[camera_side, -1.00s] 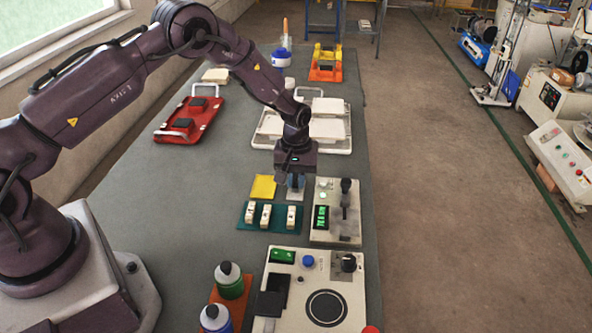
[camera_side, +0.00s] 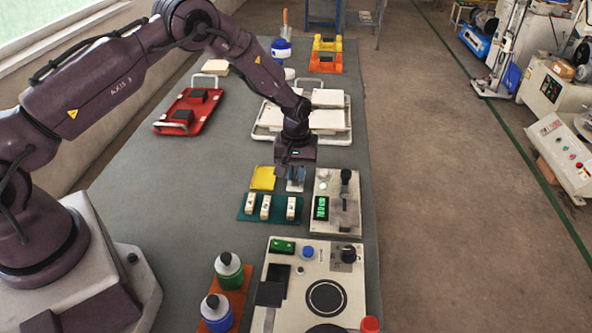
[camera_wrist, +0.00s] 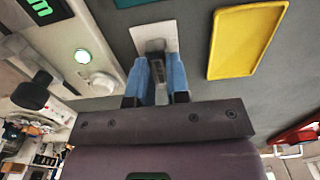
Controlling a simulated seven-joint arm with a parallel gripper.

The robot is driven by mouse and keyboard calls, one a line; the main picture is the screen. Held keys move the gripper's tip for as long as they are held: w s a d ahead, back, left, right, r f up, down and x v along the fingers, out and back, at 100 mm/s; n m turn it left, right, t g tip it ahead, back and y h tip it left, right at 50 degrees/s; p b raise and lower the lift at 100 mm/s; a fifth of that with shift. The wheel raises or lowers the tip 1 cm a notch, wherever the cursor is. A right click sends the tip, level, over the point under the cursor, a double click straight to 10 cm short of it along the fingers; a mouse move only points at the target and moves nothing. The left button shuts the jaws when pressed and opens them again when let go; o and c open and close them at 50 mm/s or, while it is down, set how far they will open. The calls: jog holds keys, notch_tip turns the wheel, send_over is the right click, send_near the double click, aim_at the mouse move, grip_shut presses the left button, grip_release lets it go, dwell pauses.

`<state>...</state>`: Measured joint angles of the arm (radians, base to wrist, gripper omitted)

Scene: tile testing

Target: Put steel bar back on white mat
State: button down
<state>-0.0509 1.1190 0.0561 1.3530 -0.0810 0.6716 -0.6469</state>
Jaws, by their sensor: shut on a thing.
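My gripper (camera_wrist: 156,85) points down over the small white mat (camera_wrist: 143,36), with its blue fingers close together. Between the fingers is the grey steel bar (camera_wrist: 157,68), shut in their grip. The bar's end is over the white mat in the wrist view; I cannot tell whether it touches the mat. In the side view my gripper (camera_side: 296,180) is just above the white mat (camera_side: 293,188), which it partly hides. The bar cannot be made out in the side view.
A yellow tray (camera_side: 263,178) lies just left of the mat. A gauge unit (camera_side: 322,228) with a green display stands close on the right. A teal rack (camera_side: 249,217) with several white blocks is in front. A white tray (camera_side: 262,138) is behind.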

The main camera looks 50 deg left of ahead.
jog(key=shift+f, duration=0.2)
jog(key=c, duration=0.6)
grip_release()
jog(key=shift+r, duration=3)
